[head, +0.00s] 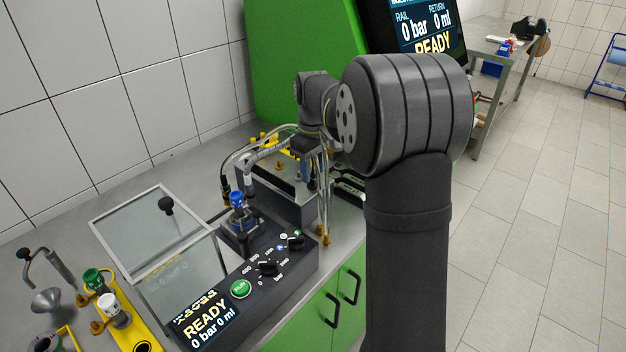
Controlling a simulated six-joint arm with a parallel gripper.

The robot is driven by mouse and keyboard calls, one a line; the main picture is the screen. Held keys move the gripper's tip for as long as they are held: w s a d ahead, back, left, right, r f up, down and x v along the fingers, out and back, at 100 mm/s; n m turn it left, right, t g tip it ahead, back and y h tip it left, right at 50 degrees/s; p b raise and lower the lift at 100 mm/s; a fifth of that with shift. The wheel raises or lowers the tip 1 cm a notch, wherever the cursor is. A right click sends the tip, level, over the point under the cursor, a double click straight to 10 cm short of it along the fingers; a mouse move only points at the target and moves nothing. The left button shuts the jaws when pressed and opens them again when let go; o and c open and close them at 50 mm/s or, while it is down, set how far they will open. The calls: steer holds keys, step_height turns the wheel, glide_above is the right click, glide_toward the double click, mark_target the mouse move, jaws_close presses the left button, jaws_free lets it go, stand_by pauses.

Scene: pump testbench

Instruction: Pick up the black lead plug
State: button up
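A black plug (225,185) on a thin lead hangs at the left side of the dark bench block, left of the blue-topped part. A grey plug end (248,179) on a thicker grey lead is just to its right. I cannot tell for certain which is the lead plug of the task. My gripper (306,146) is small and dark at the far end of my arm, among the leads above the block, to the right of both plugs. Its fingers are too small and covered to read, so its opening and any hold are unclear.
A clear-lidded box (160,232) with a black knob stands left of the control panel (258,272). A yellow holder (128,325) with green-capped and white-capped bottles is at front left. A green cabinet (290,60) rises behind. Several leads crowd the block.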

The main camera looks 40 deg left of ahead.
step_height(320, 180, down, 2)
steer(key=shift+f, duration=0.15)
jaws_close()
stand_by(0.3)
